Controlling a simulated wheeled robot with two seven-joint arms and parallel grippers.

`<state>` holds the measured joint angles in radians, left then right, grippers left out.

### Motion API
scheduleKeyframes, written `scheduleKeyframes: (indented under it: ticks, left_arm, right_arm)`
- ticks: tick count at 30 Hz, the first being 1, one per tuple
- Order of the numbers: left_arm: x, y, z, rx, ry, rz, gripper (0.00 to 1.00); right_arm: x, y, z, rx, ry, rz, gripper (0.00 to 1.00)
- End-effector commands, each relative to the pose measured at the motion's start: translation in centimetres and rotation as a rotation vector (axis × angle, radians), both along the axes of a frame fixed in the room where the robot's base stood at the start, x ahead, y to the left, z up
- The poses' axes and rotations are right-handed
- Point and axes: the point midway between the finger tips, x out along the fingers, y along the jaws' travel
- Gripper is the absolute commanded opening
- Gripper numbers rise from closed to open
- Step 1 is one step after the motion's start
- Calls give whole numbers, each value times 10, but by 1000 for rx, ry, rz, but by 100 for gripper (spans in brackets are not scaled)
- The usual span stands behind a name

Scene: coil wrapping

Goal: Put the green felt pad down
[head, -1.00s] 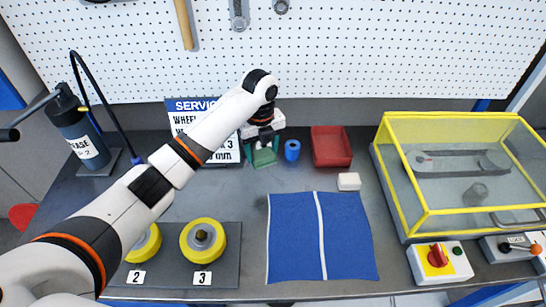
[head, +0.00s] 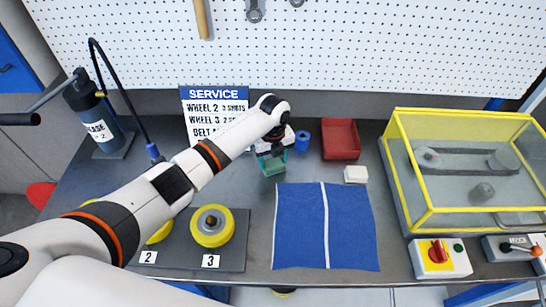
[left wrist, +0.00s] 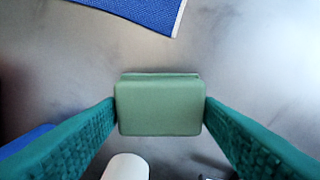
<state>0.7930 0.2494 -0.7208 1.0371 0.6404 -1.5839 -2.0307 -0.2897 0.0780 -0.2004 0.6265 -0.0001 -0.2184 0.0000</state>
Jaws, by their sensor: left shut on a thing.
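The green felt pad (left wrist: 160,108) is a pale green block between the two teal fingers in the left wrist view. My left gripper (head: 272,163) is shut on it, one finger at each side. In the head view they are over the grey bench, just behind the back left corner of the blue cloth (head: 350,228). The pad is mostly hidden by the fingers there. I cannot tell whether the pad touches the bench. My right gripper is not in view.
A blue cylinder (head: 302,140), a red tray (head: 341,139) and a white block (head: 355,174) stand right of the gripper. A service sign (head: 213,93) is behind my arm. A yellow wheel (head: 212,226) lies front left. A yellow-framed guard (head: 462,210) stands at right.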

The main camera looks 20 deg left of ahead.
Motion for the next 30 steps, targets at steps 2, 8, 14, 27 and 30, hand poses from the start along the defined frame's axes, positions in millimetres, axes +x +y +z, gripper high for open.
scheduleKeyframes:
  ticks: [2, 8, 14, 27, 30]
  left_arm:
    - [0, 0, 0, 0, 0, 0, 41]
    - [0, 0, -2, 0, 0, 0, 66]
    - [0, 0, -2, -1, 1, 0, 81]
    - [1, 0, 29, 0, -5, -2, 81]
    - [1, 0, 51, 0, -5, -2, 81]
  right_arm:
    - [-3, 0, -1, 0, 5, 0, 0]
    - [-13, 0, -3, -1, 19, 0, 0]
    - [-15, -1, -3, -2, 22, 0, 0]
    - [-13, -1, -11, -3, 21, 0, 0]
    - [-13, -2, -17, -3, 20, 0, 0]
